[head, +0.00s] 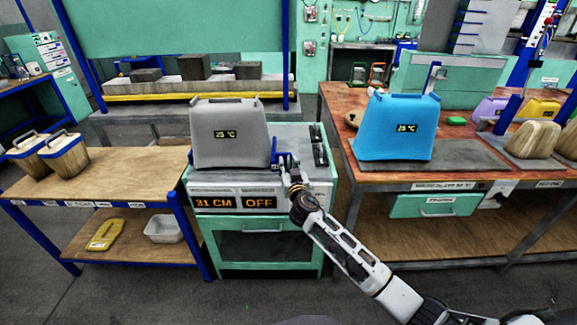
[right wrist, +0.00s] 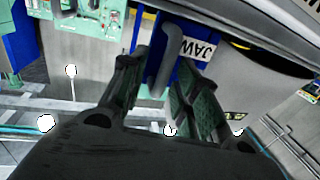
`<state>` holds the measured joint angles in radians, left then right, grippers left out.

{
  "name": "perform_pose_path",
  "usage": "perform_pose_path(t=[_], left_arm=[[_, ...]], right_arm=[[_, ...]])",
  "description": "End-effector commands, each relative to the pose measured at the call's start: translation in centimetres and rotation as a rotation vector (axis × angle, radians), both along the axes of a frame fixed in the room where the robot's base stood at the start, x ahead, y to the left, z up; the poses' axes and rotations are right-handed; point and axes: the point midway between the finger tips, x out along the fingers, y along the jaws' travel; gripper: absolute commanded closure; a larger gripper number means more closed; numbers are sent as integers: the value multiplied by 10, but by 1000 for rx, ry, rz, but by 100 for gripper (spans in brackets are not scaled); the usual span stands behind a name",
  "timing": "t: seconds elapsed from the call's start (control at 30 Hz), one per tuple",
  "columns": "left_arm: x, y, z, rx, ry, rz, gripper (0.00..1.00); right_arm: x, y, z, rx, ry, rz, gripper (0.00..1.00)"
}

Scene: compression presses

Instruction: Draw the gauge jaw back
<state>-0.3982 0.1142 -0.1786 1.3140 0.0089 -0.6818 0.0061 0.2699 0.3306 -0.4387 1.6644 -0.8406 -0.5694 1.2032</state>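The gauge jaw (right wrist: 197,48) is a blue upright plate with a white JAW label and a grey bar handle (right wrist: 150,82). In the head view its blue part (head: 279,158) stands at the right side of a grey block (head: 230,118) on the green machine. My right gripper (right wrist: 160,95) has its fingers apart, with the handle between their tips. Contact with the handle cannot be made out. In the head view my right gripper (head: 290,171) is at the jaw and covers part of it. My left gripper is out of view.
The machine's front panel (head: 235,202) reads 31 CM and OFF. The grey block reads 25 °C. A blue block (head: 394,127) stands on the right bench (head: 370,179).

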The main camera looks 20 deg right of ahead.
Motion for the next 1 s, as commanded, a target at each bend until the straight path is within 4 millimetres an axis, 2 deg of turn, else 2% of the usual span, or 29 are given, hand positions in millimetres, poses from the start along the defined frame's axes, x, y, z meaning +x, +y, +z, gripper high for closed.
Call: perform_pose_path(t=[0.2, 0.43, 0.8, 1.0], left_arm=[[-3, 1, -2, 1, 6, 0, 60], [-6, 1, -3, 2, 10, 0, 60], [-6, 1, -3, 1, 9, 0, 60], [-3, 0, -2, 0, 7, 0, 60]], right_arm=[[0, 0, 0, 0, 0, 0, 70], [0, 1, 0, 0, 0, 1, 100], [-1, 0, 0, 0, 0, 4, 100], [-6, -18, -2, -1, 2, 2, 100]])
